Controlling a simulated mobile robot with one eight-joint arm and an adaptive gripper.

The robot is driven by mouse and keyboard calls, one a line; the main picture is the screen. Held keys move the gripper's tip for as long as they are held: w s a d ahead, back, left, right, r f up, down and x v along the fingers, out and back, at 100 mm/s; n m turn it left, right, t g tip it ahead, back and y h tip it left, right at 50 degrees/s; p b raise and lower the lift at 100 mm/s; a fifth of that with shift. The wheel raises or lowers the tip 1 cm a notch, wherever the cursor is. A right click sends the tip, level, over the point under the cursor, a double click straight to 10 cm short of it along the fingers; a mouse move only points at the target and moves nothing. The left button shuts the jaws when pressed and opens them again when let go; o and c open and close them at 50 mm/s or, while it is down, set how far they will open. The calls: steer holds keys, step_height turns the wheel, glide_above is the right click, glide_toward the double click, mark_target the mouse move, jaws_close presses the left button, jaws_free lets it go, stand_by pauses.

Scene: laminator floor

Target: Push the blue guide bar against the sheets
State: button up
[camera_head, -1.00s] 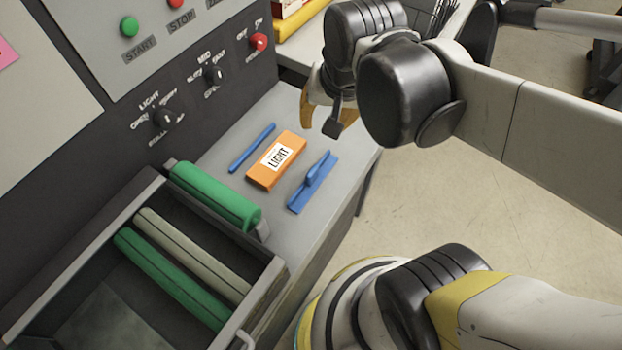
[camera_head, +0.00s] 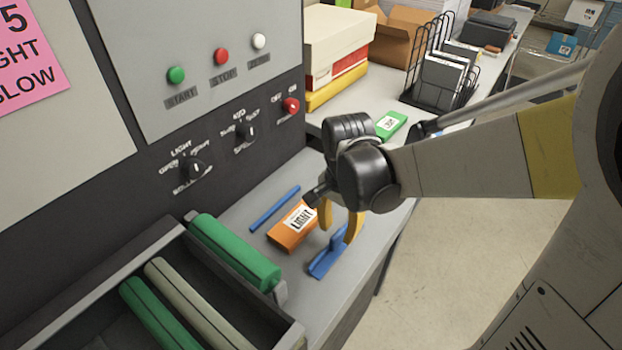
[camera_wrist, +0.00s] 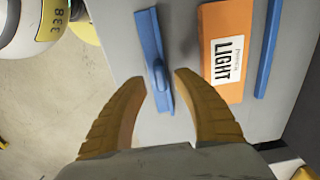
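The blue guide bar (camera_head: 322,264), a flat strip with a raised handle, lies on the grey table near its outer edge. In the wrist view the guide bar (camera_wrist: 150,42) lies apart from an orange pack (camera_wrist: 207,60) labelled LIGHT, with a strip of bare table between them. The pack (camera_head: 281,239) also shows in the head view. My gripper (camera_head: 338,230) is open and empty above the guide bar. In the wrist view its two yellow fingertips (camera_wrist: 160,78) stand on either side of the handle; I cannot tell whether they touch it.
A thin blue bar (camera_head: 274,208) lies along the pack's far side. A green roller (camera_head: 236,252) and an open grey tray (camera_head: 105,273) stand at left. The control panel (camera_head: 225,130) rises behind. A green pack (camera_head: 391,125) and boxes sit on the back bench.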

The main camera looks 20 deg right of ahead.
mark_target(304, 220)
step_height(304, 220, down, 2)
steer(key=shift+f, duration=0.1)
steer(key=shift+c, duration=0.4)
jaws_close()
steer(key=w+a, duration=0.3)
steer(key=w, duration=0.2)
steer(key=w+a, duration=0.2)
steer(key=w, duration=0.1)
steer(key=shift+a+b, duration=0.35)
steer(key=shift+b, duration=0.05)
